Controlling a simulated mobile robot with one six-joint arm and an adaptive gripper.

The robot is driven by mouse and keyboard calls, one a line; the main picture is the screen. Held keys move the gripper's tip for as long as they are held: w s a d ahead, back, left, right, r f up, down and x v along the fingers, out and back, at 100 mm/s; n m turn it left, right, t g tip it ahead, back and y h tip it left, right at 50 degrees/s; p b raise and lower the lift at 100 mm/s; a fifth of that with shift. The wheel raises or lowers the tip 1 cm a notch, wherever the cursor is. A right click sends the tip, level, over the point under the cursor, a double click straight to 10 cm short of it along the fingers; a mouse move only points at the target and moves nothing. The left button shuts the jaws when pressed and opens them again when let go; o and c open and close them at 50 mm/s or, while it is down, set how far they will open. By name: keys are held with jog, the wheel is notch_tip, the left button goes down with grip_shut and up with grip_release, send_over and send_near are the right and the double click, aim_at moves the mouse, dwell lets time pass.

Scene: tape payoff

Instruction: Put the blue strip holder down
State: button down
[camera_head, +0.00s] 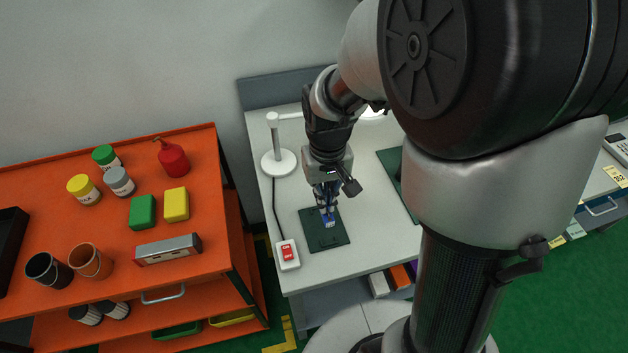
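The blue strip holder (328,220) is a small blue piece with a pale part, at the tips of my gripper (327,208). My gripper points down over a dark green mat (316,239) on the white table. The fingers appear closed around the holder's upper part. The holder is at or just above the mat; I cannot tell whether it touches. My gripper hides part of it.
A white lamp base (279,163) stands behind left, and a red switch box (287,254) sits at the table's left front edge. Another green mat (392,167) lies to the right, partly behind my arm. An orange cart (60,191) with bottles and cups is at left.

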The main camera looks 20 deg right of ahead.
jog(key=shift+f+b, duration=1.1)
jog(key=shift+f, duration=2.4)
jog(key=shift+f, duration=0.1)
jog(key=c, duration=1.8)
grip_release()
notch_tip(320, 180, up, 12)
jog(key=p, duration=0.4)
jog(key=shift+r, duration=0.2)
jog(key=s+r+t, duration=0.4)
jog(key=s+r, duration=0.8)
jog(key=s, duration=0.3)
jog(key=shift+r+t, duration=0.15)
jog(key=shift+t, duration=0.15)
